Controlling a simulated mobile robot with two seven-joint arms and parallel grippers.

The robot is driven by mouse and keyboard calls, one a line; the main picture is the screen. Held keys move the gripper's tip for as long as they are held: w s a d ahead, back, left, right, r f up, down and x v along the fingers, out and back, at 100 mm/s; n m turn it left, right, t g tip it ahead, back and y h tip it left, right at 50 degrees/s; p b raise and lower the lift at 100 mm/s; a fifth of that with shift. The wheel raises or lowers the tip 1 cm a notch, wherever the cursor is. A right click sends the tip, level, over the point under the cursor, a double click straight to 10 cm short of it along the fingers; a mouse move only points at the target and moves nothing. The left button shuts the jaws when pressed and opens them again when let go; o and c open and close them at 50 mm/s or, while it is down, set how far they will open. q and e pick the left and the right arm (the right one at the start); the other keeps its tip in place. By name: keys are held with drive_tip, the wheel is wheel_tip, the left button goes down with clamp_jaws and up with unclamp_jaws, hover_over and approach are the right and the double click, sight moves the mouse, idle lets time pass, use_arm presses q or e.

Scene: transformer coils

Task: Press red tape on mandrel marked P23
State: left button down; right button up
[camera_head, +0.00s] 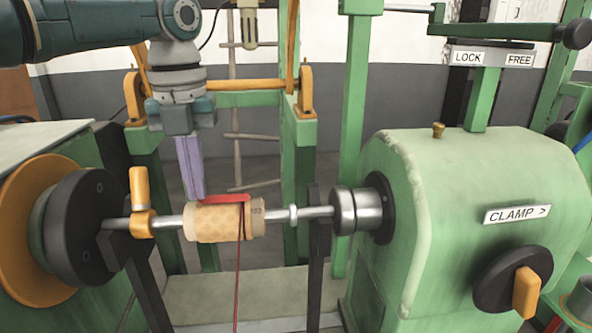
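The tan mandrel (216,225) is a patterned cylinder on a horizontal metal shaft (273,214). Small dark marking shows near its right end, too small to read. A red tape (228,198) lies along its top, and a thin red strand (238,270) runs down its front and hangs below. My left gripper (191,194) points down from the upper left. Its lavender fingers appear together, with nothing seen between them. Their tips are by the mandrel's upper left edge, close to the tape's left end; I cannot tell whether they touch. My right gripper is not in view.
An orange handle (140,190) stands up on the shaft left of the mandrel. A dark chuck with an orange disc (22,235) is at the left. A green machine housing (455,190) with a CLAMP knob (512,279) fills the right. Dark uprights stand near the shaft.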

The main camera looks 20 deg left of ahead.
use_arm(q)
drive_tip(key=shift+f, duration=0.1)
drive_tip(key=shift+c, duration=2)
unclamp_jaws()
drive_tip(key=shift+r+p, duration=2.5)
drive_tip(key=shift+r, duration=0.1)
